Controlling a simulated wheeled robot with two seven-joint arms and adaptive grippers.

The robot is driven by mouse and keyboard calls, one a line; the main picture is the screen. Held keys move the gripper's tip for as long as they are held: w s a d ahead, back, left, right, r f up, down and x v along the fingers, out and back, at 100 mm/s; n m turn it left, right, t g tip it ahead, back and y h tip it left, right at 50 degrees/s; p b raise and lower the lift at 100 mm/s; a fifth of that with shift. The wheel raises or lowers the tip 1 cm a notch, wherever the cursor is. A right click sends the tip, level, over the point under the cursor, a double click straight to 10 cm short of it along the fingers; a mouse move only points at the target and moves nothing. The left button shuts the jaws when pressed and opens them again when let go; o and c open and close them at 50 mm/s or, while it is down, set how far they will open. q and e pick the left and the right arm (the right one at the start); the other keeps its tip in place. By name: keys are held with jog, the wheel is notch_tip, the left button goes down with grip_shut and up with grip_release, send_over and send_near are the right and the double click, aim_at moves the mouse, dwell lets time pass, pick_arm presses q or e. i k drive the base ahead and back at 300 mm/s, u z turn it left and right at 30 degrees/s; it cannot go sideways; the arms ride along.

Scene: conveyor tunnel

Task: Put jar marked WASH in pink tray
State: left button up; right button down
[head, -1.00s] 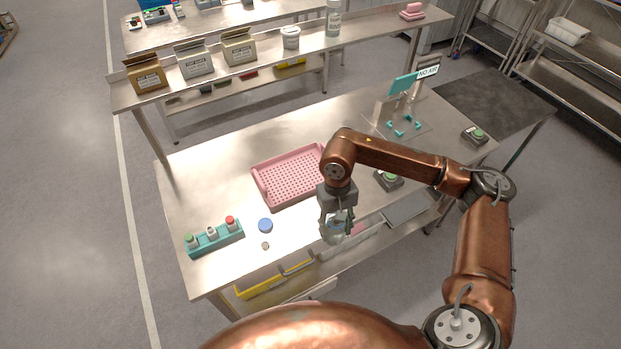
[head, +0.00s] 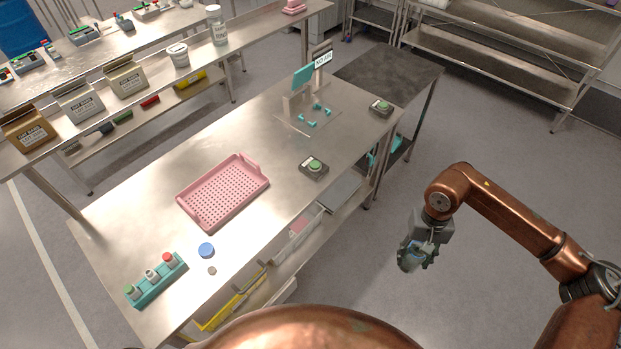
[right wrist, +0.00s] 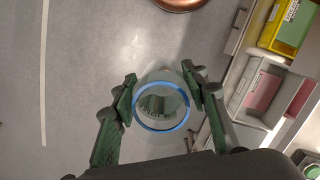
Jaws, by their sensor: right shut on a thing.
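My right gripper (head: 418,254) is shut on a clear jar (head: 411,262) and holds it over the floor, to the right of the table and apart from it. In the right wrist view the jar (right wrist: 161,107) sits between the two fingers, its round blue-edged mouth facing the camera. Marks show through the glass, but I cannot read them. The pink tray (head: 222,190) lies empty on the table, left of the gripper, with a perforated floor and low walls. My left gripper is not in view.
A green-button box (head: 314,167) and a teal fixture (head: 303,80) stand farther right. Bins (head: 292,238) hang below the table's front edge.

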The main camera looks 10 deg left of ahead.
aim_at(235, 184)
jog(key=z, duration=0.15)
jog(key=i, duration=0.95)
jog(key=u, duration=3.05)
